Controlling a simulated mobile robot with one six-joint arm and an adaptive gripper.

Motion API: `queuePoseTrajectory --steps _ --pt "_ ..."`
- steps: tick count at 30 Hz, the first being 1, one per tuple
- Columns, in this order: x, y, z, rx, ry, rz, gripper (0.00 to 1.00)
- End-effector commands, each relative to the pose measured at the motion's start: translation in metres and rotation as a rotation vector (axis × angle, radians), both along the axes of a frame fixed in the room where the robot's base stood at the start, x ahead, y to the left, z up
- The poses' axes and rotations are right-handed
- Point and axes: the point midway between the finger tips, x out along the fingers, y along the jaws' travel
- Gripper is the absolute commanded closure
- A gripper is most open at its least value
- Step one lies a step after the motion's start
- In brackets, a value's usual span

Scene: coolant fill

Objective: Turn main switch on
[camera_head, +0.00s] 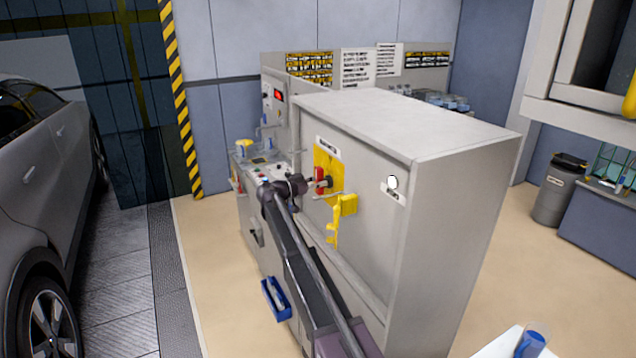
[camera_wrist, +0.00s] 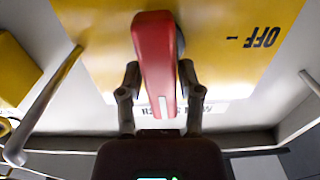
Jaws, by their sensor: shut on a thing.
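The main switch is a red handle (camera_head: 319,178) on a yellow plate (camera_head: 335,163) on the front of a grey cabinet (camera_head: 362,165). In the wrist view the red handle (camera_wrist: 154,50) fills the middle, with a white stripe near its end. The word OFF (camera_wrist: 262,37) appears inverted on the yellow plate, to the right of the handle. My gripper (camera_wrist: 159,76) has one finger on each side of the handle and is shut on it. In the head view my gripper (camera_head: 326,183) is at the handle, and its fingers are hard to make out.
A yellow lockout piece (camera_head: 345,206) hangs just below and right of the switch. A car (camera_head: 40,200) stands at left.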

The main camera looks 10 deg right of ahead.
Motion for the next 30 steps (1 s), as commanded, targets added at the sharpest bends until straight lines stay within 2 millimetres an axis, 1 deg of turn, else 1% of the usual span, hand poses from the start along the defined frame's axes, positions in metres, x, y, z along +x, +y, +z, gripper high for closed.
queuePoseTrajectory --steps 1,9,10,12,24,30 --pt "-0.003 -0.001 -0.002 0.008 0.001 -0.007 1.0" --pt "-0.003 -0.002 -0.002 0.008 0.002 -0.008 1.0" --pt "-0.003 -0.002 -0.002 0.008 0.002 -0.008 0.48" --pt "-0.003 -0.002 -0.002 0.008 0.002 -0.007 0.29" --pt "-0.001 0.0 -0.001 0.004 0.001 -0.002 0.29" --pt "-0.004 0.009 -0.001 0.003 0.001 -0.001 0.29"
